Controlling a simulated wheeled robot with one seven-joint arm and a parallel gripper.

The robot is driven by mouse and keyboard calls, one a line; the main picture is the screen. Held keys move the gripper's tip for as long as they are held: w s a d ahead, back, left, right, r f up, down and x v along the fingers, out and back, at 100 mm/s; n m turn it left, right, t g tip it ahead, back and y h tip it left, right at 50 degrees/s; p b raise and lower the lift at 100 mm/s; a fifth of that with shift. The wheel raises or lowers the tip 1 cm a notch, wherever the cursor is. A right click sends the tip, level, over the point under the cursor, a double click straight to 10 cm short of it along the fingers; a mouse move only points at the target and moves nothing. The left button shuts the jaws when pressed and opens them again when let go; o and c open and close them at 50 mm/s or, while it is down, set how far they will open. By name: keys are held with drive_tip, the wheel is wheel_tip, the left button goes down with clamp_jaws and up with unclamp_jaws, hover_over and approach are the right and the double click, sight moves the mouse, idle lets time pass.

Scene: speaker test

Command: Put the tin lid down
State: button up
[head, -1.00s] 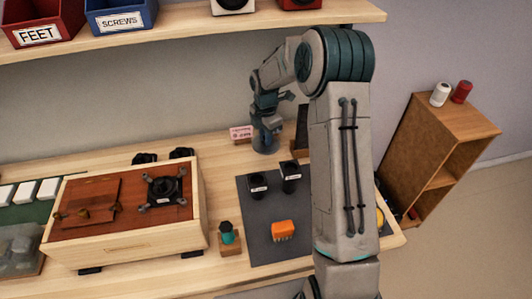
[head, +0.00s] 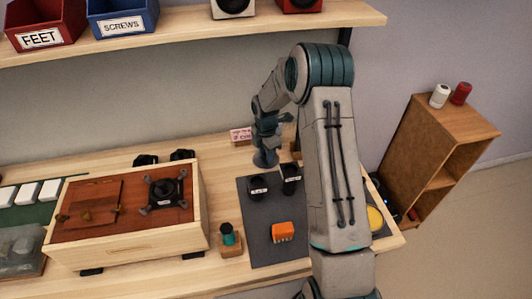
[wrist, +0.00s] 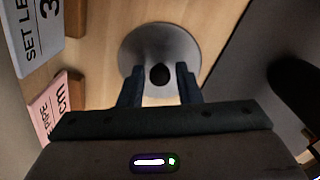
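The tin lid (wrist: 133,50) is a round grey metal disc with a black knob (wrist: 160,75) at its centre. It appears to lie on the wooden bench, just behind the dark mat; in the head view it is a small grey shape (head: 265,160) under my gripper. My gripper (wrist: 160,72) is open, one finger on each side of the knob, with a visible gap on both sides. A yellow round thing (head: 375,217), possibly the tin, shows beside my arm at the right; my arm partly hides that area.
A pink label card (head: 241,134) stands left of the gripper. The dark mat (head: 262,240) holds two black cups (head: 258,187) and an orange block (head: 283,231). A wooden speaker box (head: 130,252) stands at left. A shelf (head: 200,35) with bins runs above.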

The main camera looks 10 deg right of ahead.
drive_tip(key=shift+o, duration=0.2)
drive_tip(key=shift+r, duration=0.1)
drive_tip(key=s+r+m+b, duration=0.1)
drive_tip(key=s+r+m, duration=0.15)
drive_tip(key=r, duration=0.65)
drive_tip(key=s+r+m, duration=0.1)
drive_tip(key=s+r, duration=0.2)
drive_tip(key=r, duration=0.6)
drive_tip(key=s+r+m+t, duration=0.1)
drive_tip(key=s+r+m, duration=0.2)
drive_tip(key=s+m, duration=0.6)
drive_tip(key=s+r+m+t, duration=0.2)
drive_tip(key=s+m, duration=0.8)
drive_tip(key=s, duration=0.7)
drive_tip(key=shift+v, duration=0.75)
